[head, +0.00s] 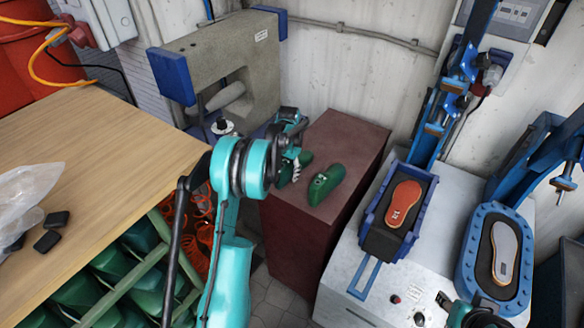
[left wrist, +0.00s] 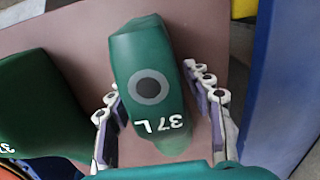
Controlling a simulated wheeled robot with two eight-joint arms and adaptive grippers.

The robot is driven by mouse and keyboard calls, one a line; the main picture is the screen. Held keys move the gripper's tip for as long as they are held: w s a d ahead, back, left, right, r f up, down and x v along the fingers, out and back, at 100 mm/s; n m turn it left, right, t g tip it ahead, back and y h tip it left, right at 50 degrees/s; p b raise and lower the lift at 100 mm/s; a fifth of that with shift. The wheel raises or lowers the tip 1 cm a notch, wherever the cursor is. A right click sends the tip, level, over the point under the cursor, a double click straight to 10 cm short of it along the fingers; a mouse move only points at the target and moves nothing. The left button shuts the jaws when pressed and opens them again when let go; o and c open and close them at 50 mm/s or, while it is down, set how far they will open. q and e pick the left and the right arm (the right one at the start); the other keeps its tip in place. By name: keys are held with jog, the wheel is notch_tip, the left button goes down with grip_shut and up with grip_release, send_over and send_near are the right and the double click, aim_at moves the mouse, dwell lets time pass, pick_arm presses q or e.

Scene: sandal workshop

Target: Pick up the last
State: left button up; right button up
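Two green shoe lasts stand on the dark red box in the head view. One last (head: 326,185) is in the open on the box top. The other (head: 284,176) is partly hidden behind my left gripper (head: 296,168). In the left wrist view, a green last marked "37 L" (left wrist: 148,85) lies between the two spread fingers of my left gripper (left wrist: 162,112). A gap shows between it and the right finger. A second green last (left wrist: 35,108) is at the left there. My right gripper's fingers are not seen; only part of that arm shows at the bottom.
At right, a white machine (head: 340,285) carries blue holders with an orange sole (head: 403,203) and a grey sole (head: 504,250). A wooden table (head: 90,150) fills the left, above a rack of green lasts.

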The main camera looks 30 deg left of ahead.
pick_arm(q)
jog(key=c, duration=0.7)
